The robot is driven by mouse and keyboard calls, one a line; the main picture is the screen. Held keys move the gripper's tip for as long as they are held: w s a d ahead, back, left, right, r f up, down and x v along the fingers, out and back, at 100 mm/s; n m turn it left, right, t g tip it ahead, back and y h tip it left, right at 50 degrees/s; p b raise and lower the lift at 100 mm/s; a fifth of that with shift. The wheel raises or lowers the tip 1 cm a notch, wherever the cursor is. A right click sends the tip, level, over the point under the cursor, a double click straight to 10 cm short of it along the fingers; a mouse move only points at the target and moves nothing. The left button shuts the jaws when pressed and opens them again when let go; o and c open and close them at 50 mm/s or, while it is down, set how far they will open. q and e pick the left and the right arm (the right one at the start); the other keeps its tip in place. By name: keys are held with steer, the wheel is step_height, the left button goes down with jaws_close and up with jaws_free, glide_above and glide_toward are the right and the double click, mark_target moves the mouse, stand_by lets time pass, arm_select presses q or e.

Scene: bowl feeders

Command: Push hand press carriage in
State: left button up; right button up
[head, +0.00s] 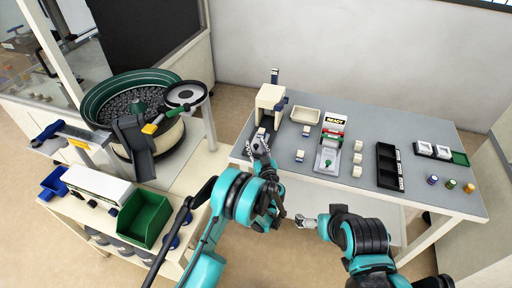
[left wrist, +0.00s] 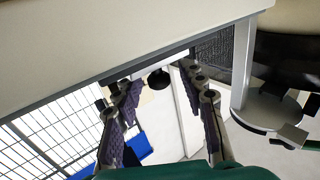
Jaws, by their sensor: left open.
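The cream hand press (head: 270,100) stands at the left end of the grey table, with a dark upright handle on top. Its carriage at the foot is small and partly hidden by my left gripper, so I cannot tell how far out it sits. My left gripper (head: 259,147) is in front of the press foot at the table's near left edge; contact is unclear. In the left wrist view the left gripper (left wrist: 160,88) has its two fingers apart with nothing between them. My right gripper (head: 305,220) is low, in front of the table; its fingers are too small to read.
On the grey table (head: 375,120) are a cream tray (head: 305,116), a READY unit (head: 333,126), small white blocks, a black bin (head: 389,165) and coloured cylinders. A bowl feeder (head: 135,100) and green bin (head: 146,219) stand left.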

arm_select(q)
steer(key=shift+w+r, duration=0.1)
steer(key=shift+w, duration=0.05)
jaws_close()
steer(key=w, duration=0.1)
steer(key=w+d, duration=0.1)
steer(key=w, duration=0.1)
steer(key=shift+w, duration=0.15)
jaws_free()
